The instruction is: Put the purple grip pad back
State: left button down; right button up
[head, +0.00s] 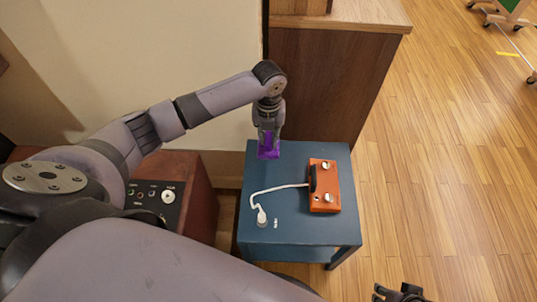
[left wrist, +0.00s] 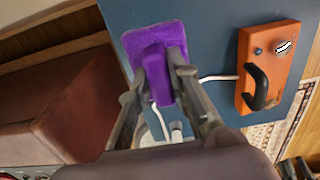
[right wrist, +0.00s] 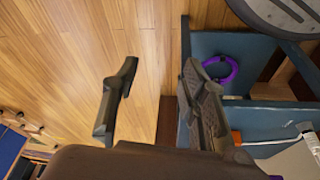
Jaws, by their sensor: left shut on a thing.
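The purple grip pad (head: 269,153) is a flat fuzzy plate with a raised purple handle. My left gripper (head: 269,137) is shut on that handle, with the plate facing down, at the back left part of the blue table (head: 290,222). In the left wrist view the pad (left wrist: 174,38) shows between and beyond the fingers (left wrist: 160,80), over the blue top. I cannot tell whether it touches the table. My right gripper (right wrist: 158,88) is open and empty. It shows at the bottom right of the head view (head: 400,293), apart from the table.
An orange box (head: 324,178) with a black handle sits on the table's right side, joined by a white cable (head: 270,190). A red-brown cabinet with knobs (head: 200,195) stands left. A purple ring (right wrist: 234,72) lies on a lower blue shelf. Open wooden floor (head: 440,170) lies right.

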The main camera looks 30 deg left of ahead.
aim_at(268, 152)
pick_arm(q)
notch_tip(268, 152, down, 5)
jog(key=shift+b, duration=0.5)
jog(key=shift+f+b, duration=0.35)
jog(key=shift+f, duration=0.95)
pick_arm(e)
jog(key=shift+v, duration=2.2)
jog(key=shift+s+d, duration=0.1)
pick_arm(q)
jog(key=shift+f, duration=0.2)
jog(key=c, duration=1.5)
grip_release()
jog(key=shift+r, duration=0.1)
